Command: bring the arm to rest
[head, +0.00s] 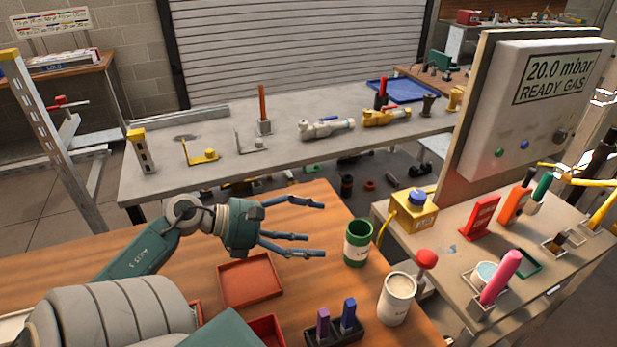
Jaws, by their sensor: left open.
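My left arm comes in from the left over the wooden table (190,252). My left gripper (318,228) is open, its fingers spread and pointing right, with nothing between them. It is above the table, to the left of a green can (357,243) and above and behind a red tray (249,279). The fingertips look apart from the can. My right gripper is not in view.
A cream can (397,298) and a dark holder (335,333) with purple and blue pieces stand at the table's front right. A yellow box (413,213) and a display panel (540,100) are at right. A grey bench (290,155) with fittings runs behind.

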